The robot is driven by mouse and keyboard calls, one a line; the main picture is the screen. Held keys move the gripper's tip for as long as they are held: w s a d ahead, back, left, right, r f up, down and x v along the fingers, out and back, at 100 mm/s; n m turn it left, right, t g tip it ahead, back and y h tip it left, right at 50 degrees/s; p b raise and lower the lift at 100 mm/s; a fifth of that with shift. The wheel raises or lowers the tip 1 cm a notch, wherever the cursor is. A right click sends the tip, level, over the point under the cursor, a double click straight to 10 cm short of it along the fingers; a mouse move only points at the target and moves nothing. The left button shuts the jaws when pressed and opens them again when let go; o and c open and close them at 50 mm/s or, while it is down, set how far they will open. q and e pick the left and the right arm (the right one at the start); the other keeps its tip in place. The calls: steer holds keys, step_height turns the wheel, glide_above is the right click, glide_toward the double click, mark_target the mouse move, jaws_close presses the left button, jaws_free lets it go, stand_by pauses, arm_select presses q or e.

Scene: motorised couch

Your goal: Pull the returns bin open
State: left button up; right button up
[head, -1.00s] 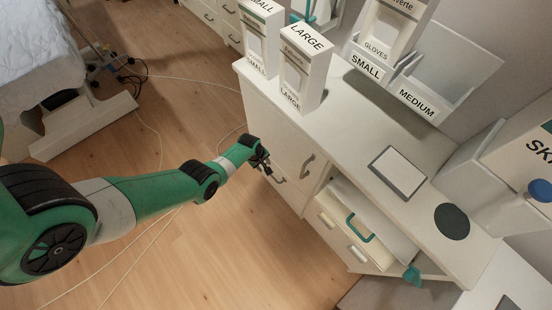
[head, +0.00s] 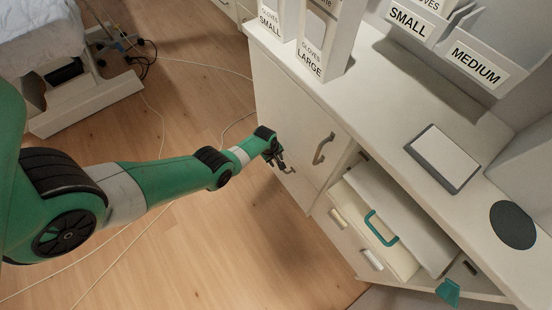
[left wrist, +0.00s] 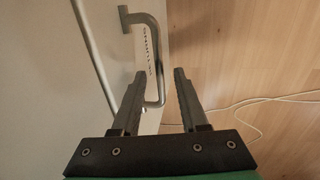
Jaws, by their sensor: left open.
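The returns bin appears to be the pale cabinet front (head: 285,121) with a metal bar handle, partly behind my gripper in the head view. In the left wrist view that front (left wrist: 88,60) fills the left side and carries small print too blurred to read. Its bent bar handle (left wrist: 158,65) reaches down between my fingers. My left gripper (head: 280,163) is at this handle. In the left wrist view the gripper (left wrist: 157,80) is open, one finger on each side of the bar's lower end. Whether either finger touches it is unclear. My right gripper is not shown.
Another bar handle (head: 322,148) is on the cabinet front. A drawer with a teal handle (head: 382,228) stands open to the right. The worktop (head: 385,105) bears glove boxes and a grey-white pad (head: 442,157). Wood floor (head: 215,235) is open, with thin cables (head: 200,80) across it.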

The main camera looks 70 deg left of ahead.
arm_select(q)
jaws_close()
stand_by(1.4)
